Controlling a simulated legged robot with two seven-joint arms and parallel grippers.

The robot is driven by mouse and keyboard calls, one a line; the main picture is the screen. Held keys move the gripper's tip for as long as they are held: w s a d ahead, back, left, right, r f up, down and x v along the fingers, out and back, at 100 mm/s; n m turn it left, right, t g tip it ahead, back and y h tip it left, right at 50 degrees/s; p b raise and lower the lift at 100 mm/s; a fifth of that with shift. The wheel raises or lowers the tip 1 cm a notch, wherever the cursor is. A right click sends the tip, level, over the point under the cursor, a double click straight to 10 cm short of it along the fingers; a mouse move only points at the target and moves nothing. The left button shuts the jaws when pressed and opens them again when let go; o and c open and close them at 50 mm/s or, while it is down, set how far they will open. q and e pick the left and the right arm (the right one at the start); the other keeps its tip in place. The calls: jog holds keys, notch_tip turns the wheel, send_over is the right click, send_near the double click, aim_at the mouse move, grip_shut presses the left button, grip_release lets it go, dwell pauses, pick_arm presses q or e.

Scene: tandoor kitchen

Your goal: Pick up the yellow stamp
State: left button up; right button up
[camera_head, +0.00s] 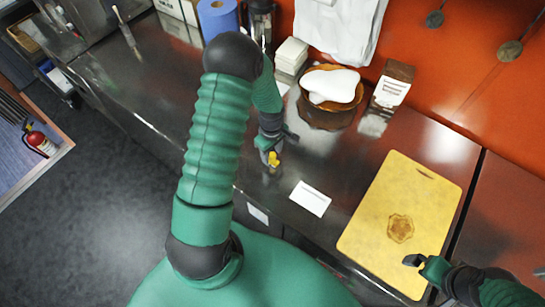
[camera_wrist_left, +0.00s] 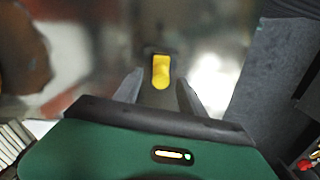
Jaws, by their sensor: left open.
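The small yellow stamp (camera_head: 274,159) stands on the dark metal counter, partly hidden by my left gripper (camera_head: 270,146) in the head view. In the left wrist view the stamp's rounded yellow handle (camera_wrist_left: 161,72) shows straight ahead, in line with the gap between the fingers. My left gripper (camera_wrist_left: 160,88) is open, with one finger on each side of that gap and nothing visibly clamped. Whether a finger touches the stamp cannot be told. My right gripper (camera_head: 414,261) is over the lower right edge of the yellow board; its opening is unclear.
A white card (camera_head: 310,198) lies on the counter right of the stamp. The yellow cutting board (camera_head: 375,215) bears a brown patterned piece (camera_head: 400,228).

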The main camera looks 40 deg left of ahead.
pick_arm(q)
notch_tip(320, 180, down, 2)
jog(key=shift+f, duration=0.1)
jog(key=shift+d+f, duration=0.1)
jog(key=shift+f, duration=0.05)
jog(key=shift+d, duration=0.1)
jog(key=shift+c, duration=1.9)
grip_shut()
pick_arm(e)
jog(key=shift+s+d+r, duration=0.1)
jog(key=shift+r, duration=0.25)
jog(key=shift+f, duration=0.1)
